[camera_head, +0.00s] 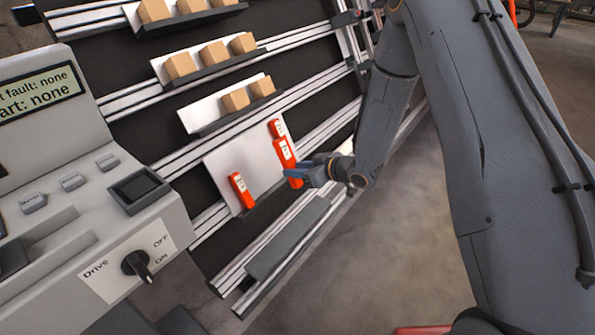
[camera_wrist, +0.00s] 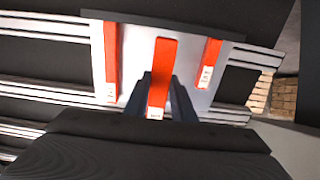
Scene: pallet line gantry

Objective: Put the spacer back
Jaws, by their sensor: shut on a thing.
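A red spacer with a white label (camera_head: 287,160) is held upright between the fingers of my gripper (camera_head: 304,172), in front of a pale panel (camera_head: 222,165) on the rack. In the wrist view this spacer (camera_wrist: 162,62) stands in the middle, with the dark fingers of my gripper (camera_wrist: 162,98) on both sides of its labelled end. Two more red spacers are at the panel: one to the left (camera_head: 241,190) and one behind the held one (camera_head: 277,128). Whether the held spacer touches the panel or its ledge cannot be told.
Above, several tan blocks (camera_head: 214,54) stand on dark shelves of the rack. A grey control console (camera_head: 80,190) with a screen and a drive knob (camera_head: 137,264) is at the left. A grey bar (camera_head: 290,238) runs along the lower rack. Floor at the right is open.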

